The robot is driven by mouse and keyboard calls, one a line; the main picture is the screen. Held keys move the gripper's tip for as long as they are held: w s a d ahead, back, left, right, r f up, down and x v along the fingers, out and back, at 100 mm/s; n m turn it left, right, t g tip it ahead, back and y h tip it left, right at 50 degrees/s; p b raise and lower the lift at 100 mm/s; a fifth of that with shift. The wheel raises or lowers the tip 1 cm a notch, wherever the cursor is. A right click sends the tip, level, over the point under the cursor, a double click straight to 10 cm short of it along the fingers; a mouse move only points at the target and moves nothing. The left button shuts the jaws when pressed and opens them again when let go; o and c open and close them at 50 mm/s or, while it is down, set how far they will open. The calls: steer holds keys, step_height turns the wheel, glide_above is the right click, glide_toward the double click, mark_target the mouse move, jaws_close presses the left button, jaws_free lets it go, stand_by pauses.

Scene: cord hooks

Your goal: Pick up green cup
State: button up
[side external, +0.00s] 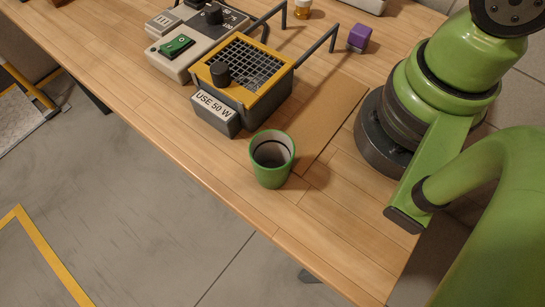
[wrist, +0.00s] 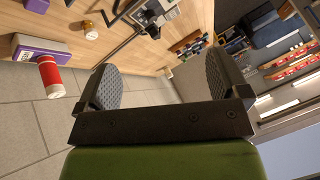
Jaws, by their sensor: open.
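The green cup (side external: 271,160) stands upright on the wooden table near its front edge, its open mouth facing up and its inside pale. I do not make it out in the wrist view. My gripper (wrist: 158,85) shows in the wrist view with its two dark, textured pads wide apart and nothing between them. The gripper itself is outside the side external view, where only green arm parts show at the right, so its distance from the cup cannot be told.
Left of the cup stands a grey box with a yellow grid top (side external: 245,68) and a label reading "USE 50 W". Behind it are a control unit (side external: 190,42), bent dark hooks and a purple block (side external: 360,38). A brown mat (side external: 330,115) lies beside the cup. The table front right is clear.

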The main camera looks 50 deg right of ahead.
steer(key=n+g+h, duration=0.2)
steer(key=g, duration=0.5)
glide_above(269, 134)
steer(key=s+a, duration=0.1)
steer(key=a, duration=0.1)
step_height(269, 134, down, 17)
steer(key=f, duration=0.4)
steer(key=shift+s+f, duration=0.15)
steer(key=shift+s, duration=0.2)
steer(key=shift+s+f, duration=0.1)
steer(key=shift+f, duration=3.15)
steer(key=shift+c, duration=0.3)
steer(key=c, duration=0.9)
